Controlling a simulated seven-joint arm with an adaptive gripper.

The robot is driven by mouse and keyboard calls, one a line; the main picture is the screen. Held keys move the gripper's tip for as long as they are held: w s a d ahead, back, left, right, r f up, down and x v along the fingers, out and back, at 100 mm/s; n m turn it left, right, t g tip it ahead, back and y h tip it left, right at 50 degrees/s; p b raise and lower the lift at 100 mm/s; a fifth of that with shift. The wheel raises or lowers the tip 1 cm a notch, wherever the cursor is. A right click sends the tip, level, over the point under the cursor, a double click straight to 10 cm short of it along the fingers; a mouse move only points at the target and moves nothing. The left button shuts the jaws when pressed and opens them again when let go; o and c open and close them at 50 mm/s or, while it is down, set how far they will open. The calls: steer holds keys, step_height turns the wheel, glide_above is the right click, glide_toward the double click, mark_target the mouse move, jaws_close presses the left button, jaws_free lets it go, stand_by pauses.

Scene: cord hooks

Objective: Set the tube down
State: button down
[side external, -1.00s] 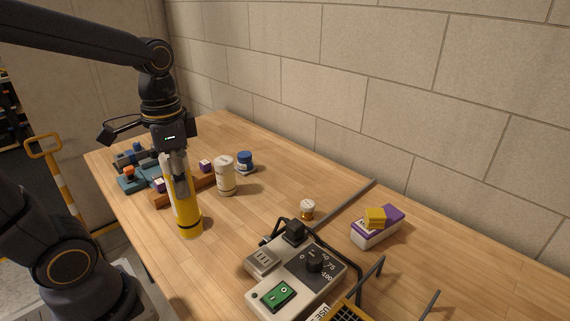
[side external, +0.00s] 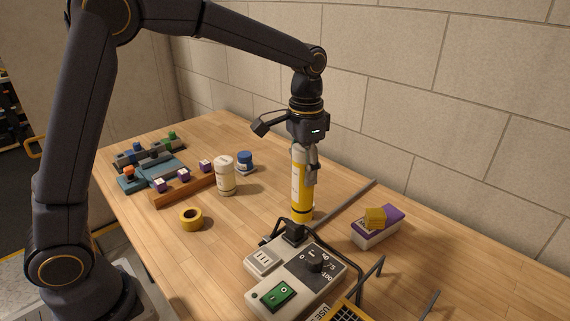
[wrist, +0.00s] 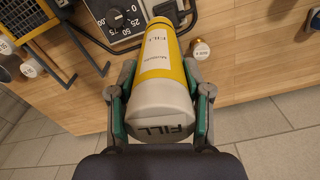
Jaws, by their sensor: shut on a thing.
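The tube is a yellow cylinder (side external: 302,195) with a white label and a pale cap marked FILL. It is upright in the side view, behind the grey control box. My gripper (side external: 308,168) is shut on its upper part. In the wrist view the tube (wrist: 162,62) lies between the two gripper fingers (wrist: 160,100), cap towards me. Its lower end is close to the wooden tabletop (side external: 245,222); I cannot tell whether it touches.
The control box (side external: 300,275) with a dial, green switch and black cable stands just in front. A small bottle (wrist: 200,50) is right beside the tube. A purple-white box (side external: 378,230) with a yellow block sits to the right. A white bottle (side external: 227,177) and yellow tape roll (side external: 190,219) are left.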

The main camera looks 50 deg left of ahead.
steer(key=s+a+r+n, duration=0.2)
steer(key=s+a, duration=0.8)
steer(key=s, duration=0.2)
steer(key=w+a+f, duration=0.1)
steer(key=w+f, duration=1.1)
steer(key=w, duration=0.1)
steer(key=shift+w+f, duration=0.15)
steer(key=shift+f, duration=0.15)
